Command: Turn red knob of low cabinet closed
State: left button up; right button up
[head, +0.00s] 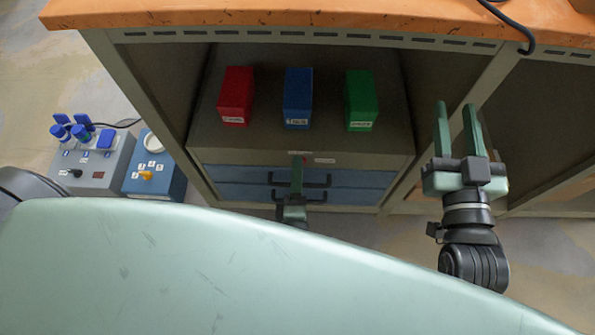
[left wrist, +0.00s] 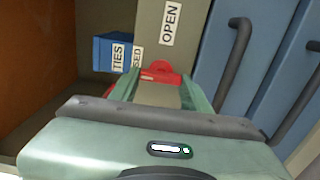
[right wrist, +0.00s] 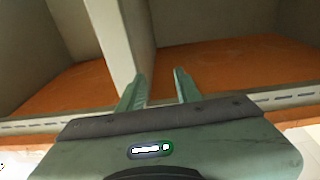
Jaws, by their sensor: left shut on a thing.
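The low cabinet (head: 235,142) stands under the workbench, with blue drawers (head: 235,182) and dark handles at its front. In the left wrist view, the red knob (left wrist: 160,71) shows between the fingertips of my left gripper (left wrist: 158,88). The gripper is shut on the knob and hides part of it. An OPEN label (left wrist: 171,22) and a partly hidden label ending in "SED" (left wrist: 137,60) lie by the knob. In the head view my left gripper (head: 297,162) is at the cabinet's upper front. My right gripper (head: 456,110) is open and empty, right of the cabinet.
Red (head: 236,95), blue (head: 298,97) and green (head: 361,100) boxes stand on the cabinet. The orange benchtop (head: 300,14) overhangs it. A bench upright (head: 490,85) is near my right gripper. Grey (head: 95,160) and blue (head: 155,180) socket boxes sit on the floor at left.

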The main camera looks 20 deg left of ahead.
pick_arm(q)
jog(key=shift+f, duration=0.1)
jog(key=o, duration=1.4)
jog(key=shift+c, duration=0.2)
jog(key=p+v, duration=0.1)
jog(key=v, duration=0.7)
pick_arm(e)
jog(key=f, duration=0.1)
jog(key=f+g, duration=0.2)
jog(key=f, duration=0.1)
jog(key=shift+s+d+f+h, duration=0.1)
jog(key=shift+s+d+h, duration=0.05)
jog(key=shift+d+h, duration=0.25)
pick_arm(q)
jog(key=shift+w, duration=0.1)
pick_arm(e)
jog(key=shift+a, duration=0.1)
